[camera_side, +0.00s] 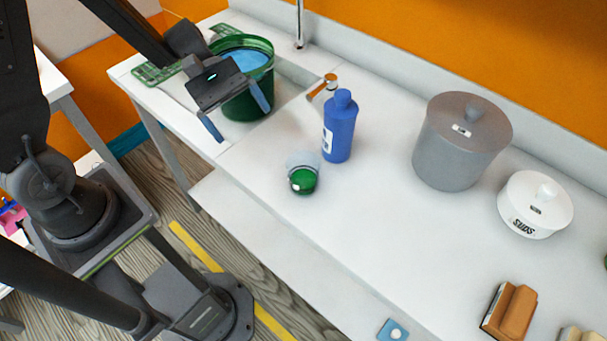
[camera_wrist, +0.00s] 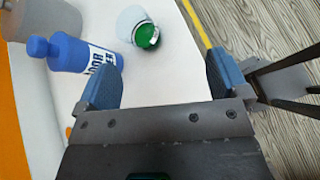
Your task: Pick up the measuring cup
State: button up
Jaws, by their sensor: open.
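In the wrist view the cup lies beyond the gap between the fingers (camera_wrist: 163,78).
The blue bottle (camera_side: 340,128) stands close behind the cup to its right. A green bucket (camera_side: 262,52) with blue contents is by the sink. The counter's front edge is near the cup.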

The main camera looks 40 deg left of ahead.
aim_at(292, 162)
jog(key=w+f+n, duration=0.1)
jog(key=f+n+t+h, duration=0.1)
jog(key=f+n, duration=0.1)
jog(key=w+f+n+h, duration=0.1)
jog(key=shift+w+a+f+t, duration=0.15)
jog(key=shift+w+a+t, duration=0.15)
jog(key=shift+a, duration=0.1)
jog(key=x, duration=0.8)
jog(key=shift+d+f, duration=0.1)
jog(key=shift+w+f+x, duration=0.15)
jog(key=shift+w+x, duration=0.05)
jog(key=shift+x, duration=1.1)
jog(key=shift+w+f+x, duration=0.1)
jog(key=shift+w+x, duration=0.1)
jog(key=shift+x, duration=1.15)
jog(key=c, duration=1)
jog(key=shift+r, duration=0.25)
